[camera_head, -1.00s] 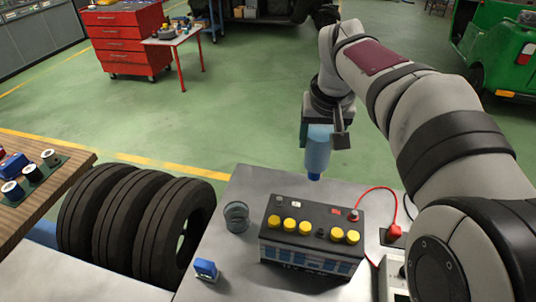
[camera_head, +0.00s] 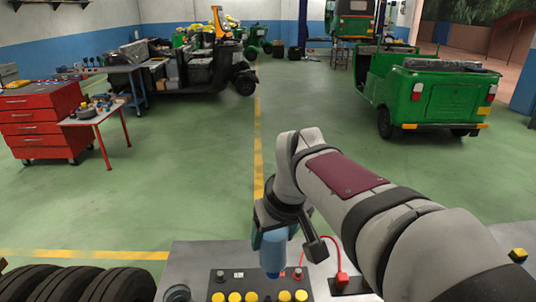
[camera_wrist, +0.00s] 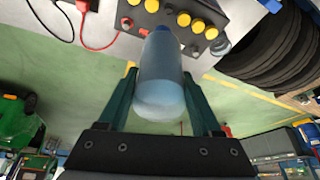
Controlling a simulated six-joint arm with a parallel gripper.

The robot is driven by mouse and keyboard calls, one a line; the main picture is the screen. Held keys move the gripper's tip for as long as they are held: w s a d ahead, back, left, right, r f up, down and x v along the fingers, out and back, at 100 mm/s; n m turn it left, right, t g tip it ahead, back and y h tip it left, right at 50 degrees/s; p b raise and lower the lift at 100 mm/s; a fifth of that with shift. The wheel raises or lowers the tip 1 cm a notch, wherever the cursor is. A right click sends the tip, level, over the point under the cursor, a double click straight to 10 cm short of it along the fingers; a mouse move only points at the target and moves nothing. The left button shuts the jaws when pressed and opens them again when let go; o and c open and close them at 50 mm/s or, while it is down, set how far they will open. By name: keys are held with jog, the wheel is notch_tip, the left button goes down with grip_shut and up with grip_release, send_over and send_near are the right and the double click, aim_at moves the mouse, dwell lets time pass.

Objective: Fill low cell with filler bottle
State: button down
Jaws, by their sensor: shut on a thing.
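My gripper (camera_wrist: 160,98) is shut on the blue filler bottle (camera_wrist: 160,70). The bottle points nozzle-down in the head view (camera_head: 273,252), over the far side of the battery. The battery (camera_head: 258,288) is a black-topped box with several yellow caps, cut off by the lower edge of the head view. Its top also shows in the wrist view (camera_wrist: 172,12). An uncapped dark opening (camera_head: 268,298) lies between the yellow caps. The bottle's tip is partly hidden, and I cannot tell its height above the battery.
A red lead and clamp (camera_head: 342,277) lie right of the battery. A dark round cup (camera_head: 177,293) stands to its left. Tyres (camera_head: 75,284) stand beyond the bench's left edge.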

aim_at(271, 270)
jog(key=shift+s+a+f+n, duration=0.2)
jog(key=shift+a+f+n, duration=0.3)
jog(key=shift+f, duration=2.75)
jog(key=shift+f, duration=1.4)
jog(key=shift+s+f, duration=0.15)
jog(key=shift+f, duration=0.1)
dwell(3.1)
